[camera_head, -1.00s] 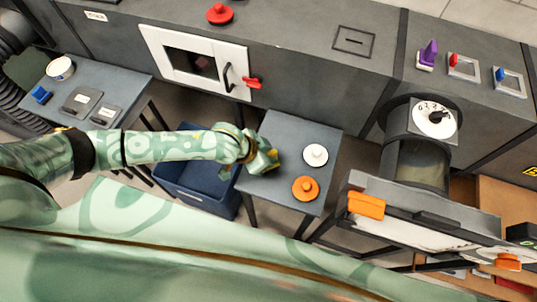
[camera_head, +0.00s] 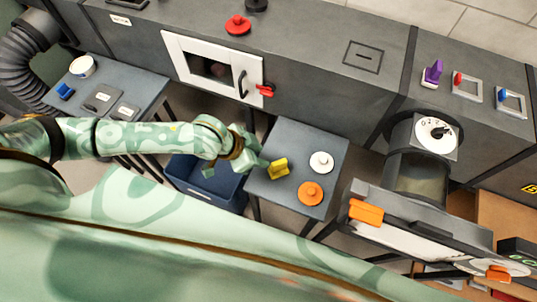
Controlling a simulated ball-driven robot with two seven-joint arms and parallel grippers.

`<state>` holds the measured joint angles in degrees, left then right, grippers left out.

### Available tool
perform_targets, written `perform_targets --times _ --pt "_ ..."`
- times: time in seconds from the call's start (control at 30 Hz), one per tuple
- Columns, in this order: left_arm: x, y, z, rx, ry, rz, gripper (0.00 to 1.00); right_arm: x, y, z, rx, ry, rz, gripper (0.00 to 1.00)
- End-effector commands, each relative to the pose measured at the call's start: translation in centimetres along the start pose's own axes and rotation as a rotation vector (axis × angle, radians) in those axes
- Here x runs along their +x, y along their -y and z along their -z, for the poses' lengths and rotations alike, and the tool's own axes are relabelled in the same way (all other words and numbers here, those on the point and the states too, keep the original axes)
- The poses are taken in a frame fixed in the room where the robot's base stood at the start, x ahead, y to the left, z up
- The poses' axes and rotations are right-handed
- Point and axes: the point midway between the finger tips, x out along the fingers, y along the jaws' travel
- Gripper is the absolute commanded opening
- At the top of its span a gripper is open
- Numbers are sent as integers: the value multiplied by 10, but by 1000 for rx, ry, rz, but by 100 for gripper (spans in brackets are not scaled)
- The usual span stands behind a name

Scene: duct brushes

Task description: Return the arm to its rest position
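My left arm comes in from the left, and its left gripper (camera_head: 236,163) hangs at the left edge of the small grey table (camera_head: 290,140), above the blue bin. Its fingers look spread apart, with nothing seen between them. A yellow block-like piece (camera_head: 279,169) sits on that table, just right of the gripper and apart from it. A white round knobbed piece (camera_head: 321,163) and an orange one (camera_head: 311,193) stand on the same table. My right gripper is not in view.
A dark blue bin (camera_head: 205,183) stands under my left forearm. A left side table (camera_head: 137,82) holds a white tub (camera_head: 82,67) and a blue piece (camera_head: 65,91). Behind is a grey duct with a white-framed door (camera_head: 212,70). A dial-fitted cylinder (camera_head: 420,167) stands at right.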

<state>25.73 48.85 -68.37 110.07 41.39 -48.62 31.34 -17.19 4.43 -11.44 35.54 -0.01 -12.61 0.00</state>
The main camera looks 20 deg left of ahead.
Motion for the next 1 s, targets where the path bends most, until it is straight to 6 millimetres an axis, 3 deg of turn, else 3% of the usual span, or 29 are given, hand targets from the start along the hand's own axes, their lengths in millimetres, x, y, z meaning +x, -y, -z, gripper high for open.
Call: perform_targets --times 0.2,0.83,0.93,1.0 --pt "-18 -1 -1 0 1 -1 36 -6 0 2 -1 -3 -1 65" --pt "-17 1 5 61 -33 -2 36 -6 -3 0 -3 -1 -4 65" --pt "-6 51 3 126 -62 104 36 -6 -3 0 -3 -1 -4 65" --pt "9 100 4 154 -91 216 36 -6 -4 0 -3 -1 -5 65"
